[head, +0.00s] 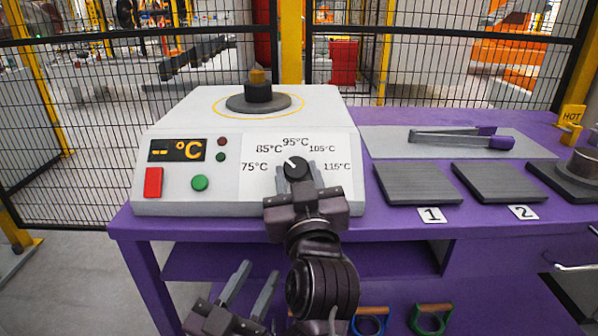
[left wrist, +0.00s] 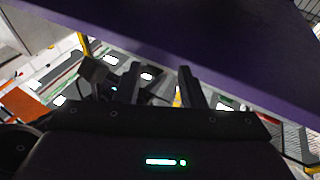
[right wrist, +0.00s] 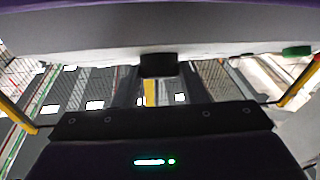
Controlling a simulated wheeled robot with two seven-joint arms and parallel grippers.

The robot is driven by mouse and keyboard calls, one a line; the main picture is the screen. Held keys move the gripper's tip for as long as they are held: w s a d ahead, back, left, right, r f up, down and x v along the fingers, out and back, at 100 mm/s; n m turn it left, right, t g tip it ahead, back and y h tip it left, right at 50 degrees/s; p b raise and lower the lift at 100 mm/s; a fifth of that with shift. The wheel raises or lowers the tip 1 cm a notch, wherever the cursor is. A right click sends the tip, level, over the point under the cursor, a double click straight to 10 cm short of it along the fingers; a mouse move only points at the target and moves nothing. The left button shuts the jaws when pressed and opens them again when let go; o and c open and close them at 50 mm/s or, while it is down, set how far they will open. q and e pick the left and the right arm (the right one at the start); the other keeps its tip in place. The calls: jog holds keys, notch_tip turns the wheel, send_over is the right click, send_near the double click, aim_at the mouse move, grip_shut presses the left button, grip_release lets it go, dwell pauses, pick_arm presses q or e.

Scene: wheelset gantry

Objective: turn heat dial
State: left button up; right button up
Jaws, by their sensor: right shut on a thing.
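The black heat dial (head: 297,167) is on the front of the white heater unit (head: 240,145), ringed by labels from 75°C to 115°C. Its white mark points up and left, roughly toward 85°C. My right gripper (head: 297,178) is shut on the dial, with a finger on either side; the dial (right wrist: 158,65) also shows between the fingers in the right wrist view. My left gripper (head: 251,287) is open and empty, low in front of the table; its spread fingers (left wrist: 160,85) show in the left wrist view below the purple table edge.
A red button (head: 153,182), a green button (head: 200,183) and a display (head: 177,150) are left of the dial. Dark plates (head: 418,184) and tongs (head: 455,138) lie on the purple table (head: 480,226) to the right. Fencing stands behind.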

pick_arm(q)
notch_tip(320, 180, down, 10)
jog(key=g+y+p, duration=0.1)
jog(key=g, duration=0.3)
jog(key=shift+s+d+r+g+y, duration=0.15)
jog(key=shift+s+d+g+y, duration=0.15)
jog(key=shift+s+y, duration=0.15)
pick_arm(e)
jog(key=shift+a+f+m+h, duration=0.1)
jog(key=shift+a+m+h, duration=0.05)
jog(key=shift+m+h, duration=0.4)
jog(key=o, duration=1)
jog(key=shift+s, duration=0.2)
pick_arm(q)
jog(key=s+f+g+y, duration=0.1)
jog(key=s+f+g, duration=0.2)
jog(key=f, duration=0.2)
jog(key=s+a+f+g+y+p, duration=0.1)
jog(key=s+f+g, duration=0.2)
jog(key=f, duration=0.2)
jog(key=shift+a+f+p, duration=0.15)
jog(key=shift+f+p, duration=0.1)
jog(key=shift+p, duration=0.05)
pick_arm(e)
jog(key=s, duration=0.5)
jog(key=s+f, duration=0.1)
jog(key=s, duration=0.1)
jog(key=shift+s+d+f, duration=0.1)
jog(key=shift+s+d, duration=0.05)
jog(key=shift+d, duration=0.2)
